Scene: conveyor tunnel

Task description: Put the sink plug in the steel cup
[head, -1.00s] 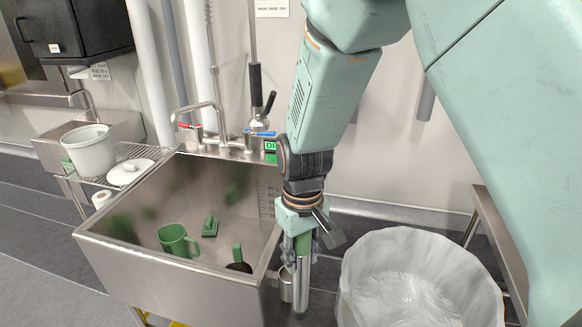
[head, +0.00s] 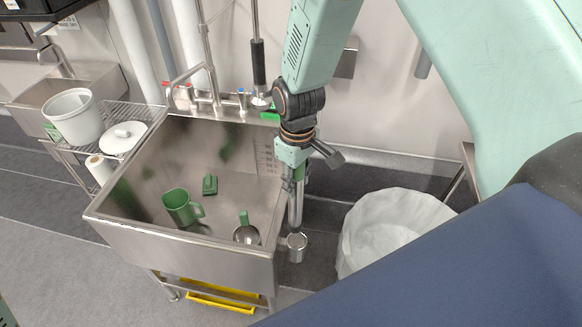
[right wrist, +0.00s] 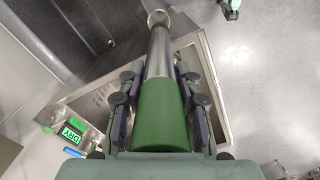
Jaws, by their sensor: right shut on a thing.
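My right gripper (head: 293,176) is shut on the green upper end of a long steel tube, which I take as the sink plug (head: 295,211). It hangs nearly upright outside the sink's right wall. In the right wrist view the plug's green end (right wrist: 161,112) is between the fingers (right wrist: 161,103). The steel cup (head: 297,254) is beside the sink's right wall, at the tube's lower end. The tube's tip overlaps the cup's mouth; I cannot tell whether it is inside or just above.
The steel sink (head: 185,246) holds a green mug (head: 178,207), a green brush (head: 210,185) and a round item with a green handle (head: 245,219). A lined bin (head: 385,225) stands right of the cup. A wire rack at left bears a white bucket (head: 73,118) and lid (head: 124,138).

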